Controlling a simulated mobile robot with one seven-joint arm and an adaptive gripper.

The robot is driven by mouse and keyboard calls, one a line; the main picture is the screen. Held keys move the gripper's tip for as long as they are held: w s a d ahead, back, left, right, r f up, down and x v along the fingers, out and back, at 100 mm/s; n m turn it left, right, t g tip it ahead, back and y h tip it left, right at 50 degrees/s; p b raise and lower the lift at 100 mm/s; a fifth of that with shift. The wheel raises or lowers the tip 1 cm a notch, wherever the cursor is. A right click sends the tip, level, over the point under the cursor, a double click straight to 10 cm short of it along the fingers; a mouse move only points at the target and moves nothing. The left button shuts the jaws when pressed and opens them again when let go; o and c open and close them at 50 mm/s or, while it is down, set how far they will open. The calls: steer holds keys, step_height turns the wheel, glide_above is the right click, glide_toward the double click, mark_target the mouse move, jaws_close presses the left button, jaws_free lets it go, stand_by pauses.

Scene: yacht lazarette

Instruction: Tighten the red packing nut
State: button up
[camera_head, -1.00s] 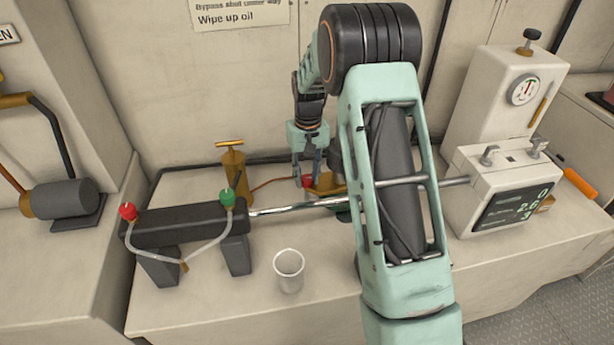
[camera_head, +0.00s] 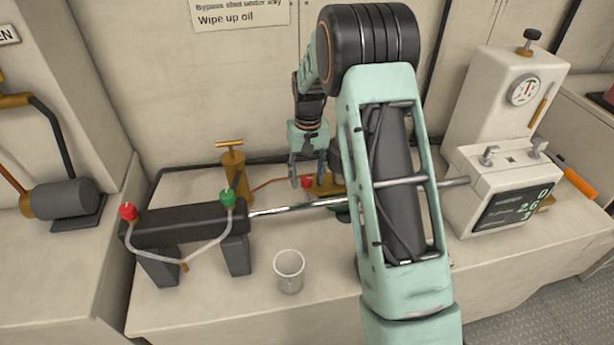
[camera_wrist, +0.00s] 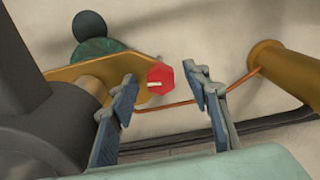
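The red packing nut (camera_wrist: 160,79) is a red hexagon with a white mark, at the end of a brass body (camera_wrist: 85,72) in the wrist view. It also shows as a small red spot in the head view (camera_head: 307,182), just below my gripper (camera_head: 307,180). In the wrist view my gripper (camera_wrist: 165,95) is open, with one finger on each side of the nut in the picture. Nothing is between the fingers that they touch, as far as I can tell. Whether the fingertips are level with the nut is not clear.
A steel rod (camera_head: 300,207) runs from the black cylinder (camera_head: 180,224) toward a white box with a display (camera_head: 512,208). A brass valve (camera_head: 234,172) with a T-handle stands left of my gripper. A clear cup (camera_head: 289,271) stands in front. A thin copper pipe (camera_wrist: 195,104) runs behind the fingers.

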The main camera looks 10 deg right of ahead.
mark_target(308, 179)
step_height(308, 179, up, 12)
stand_by(0.6)
